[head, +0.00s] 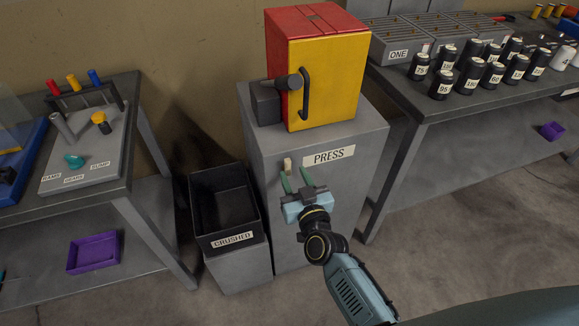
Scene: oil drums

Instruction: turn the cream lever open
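The cream lever (288,164) is a small, upright, pale piece on the upper front of the grey press cabinet (330,205), left of the PRESS label (328,155). My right gripper (293,172) is in front of the cabinet, just below the lever. Its two green fingers are spread apart and point up toward the lever. I see nothing between the fingers. Whether a fingertip touches the lever I cannot tell. My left gripper is out of view.
A red and yellow box (325,75) with a dark handle tops the cabinet. A black CRUSHED bin (223,210) stands left of it. A left table (130,130) holds colored levers. A right table (440,115) holds several numbered black drums. Floor right of the cabinet is clear.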

